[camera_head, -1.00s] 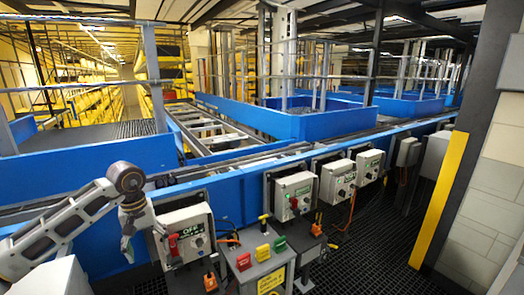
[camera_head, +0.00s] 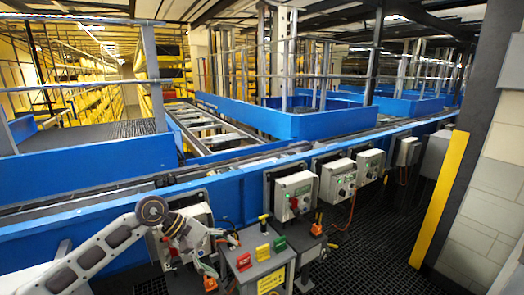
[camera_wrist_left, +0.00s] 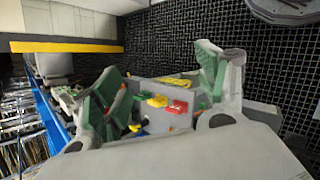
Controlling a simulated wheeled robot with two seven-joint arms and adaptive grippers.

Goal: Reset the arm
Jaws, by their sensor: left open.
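My left arm comes in from the lower left in the head view, with its gripper (camera_head: 208,240) in front of the nearest grey control box (camera_head: 200,212) and partly covering it. In the left wrist view the two green-padded fingers of this gripper (camera_wrist_left: 162,62) stand well apart, with nothing held between them. Beyond the fingers is the button pedestal, seen through the gap. My right arm and gripper are not in view.
A grey pedestal (camera_head: 256,278) with red, yellow and green buttons stands just right of my left gripper. More control boxes (camera_head: 296,196) line the blue conveyor wall (camera_head: 100,220). Dark grating floor (camera_head: 375,255) is open at right, before a yellow-edged post (camera_head: 440,200).

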